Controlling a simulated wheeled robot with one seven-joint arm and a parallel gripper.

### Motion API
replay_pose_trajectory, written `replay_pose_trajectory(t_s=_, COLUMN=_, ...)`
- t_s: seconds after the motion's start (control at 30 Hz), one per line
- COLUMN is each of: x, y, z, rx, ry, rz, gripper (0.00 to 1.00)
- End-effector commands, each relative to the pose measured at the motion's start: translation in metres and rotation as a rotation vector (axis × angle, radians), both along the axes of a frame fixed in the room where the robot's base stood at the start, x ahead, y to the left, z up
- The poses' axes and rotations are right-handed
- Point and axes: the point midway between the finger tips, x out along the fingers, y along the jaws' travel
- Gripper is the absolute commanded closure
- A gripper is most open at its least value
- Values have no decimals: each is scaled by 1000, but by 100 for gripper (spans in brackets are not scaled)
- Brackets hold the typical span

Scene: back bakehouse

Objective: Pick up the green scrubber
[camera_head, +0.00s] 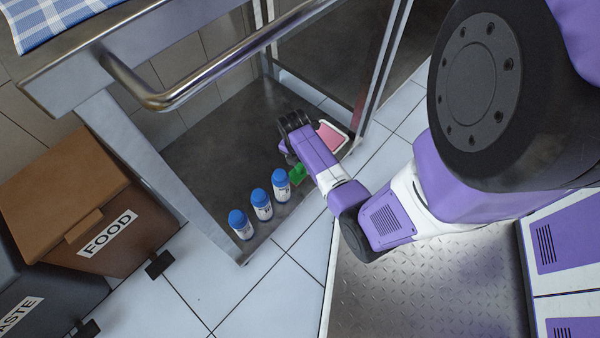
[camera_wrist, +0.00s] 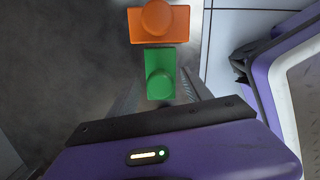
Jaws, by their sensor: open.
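The green scrubber (camera_wrist: 160,66) is a flat green block with a rounded knob on top, in the middle of the wrist view. In the head view a small part of the green scrubber (camera_head: 298,173) shows beside my forearm, on the dark shelf. My gripper (camera_wrist: 161,92) is open and empty, with one finger on each side of the scrubber's near part in the picture. I cannot tell the height left between the fingertips and the scrubber. In the head view my gripper is mostly hidden by my wrist.
An orange scrubber (camera_wrist: 158,24) lies just beyond the green one. Several blue-capped bottles, such as one (camera_head: 281,186), stand along the shelf edge. A pink item (camera_head: 331,137) lies past my wrist. A steel rail (camera_head: 230,62) and table frame rise above the shelf (camera_head: 215,150).

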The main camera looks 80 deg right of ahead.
Motion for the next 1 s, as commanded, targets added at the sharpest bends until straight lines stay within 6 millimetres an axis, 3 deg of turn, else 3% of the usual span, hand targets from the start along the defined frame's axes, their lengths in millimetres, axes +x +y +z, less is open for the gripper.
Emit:
replay_pose_trajectory(t_s=0.1, x=0, y=0, z=1, rx=0, ry=0, rz=0, gripper=46)
replay_pose_trajectory(t_s=0.3, x=0, y=0, z=1, rx=0, ry=0, rz=0, gripper=86)
replay_pose_trajectory(t_s=0.4, x=0, y=0, z=1, rx=0, ry=0, rz=0, gripper=100)
replay_pose_trajectory(t_s=1.0, x=0, y=0, z=0, rx=0, ry=0, rz=0, gripper=100)
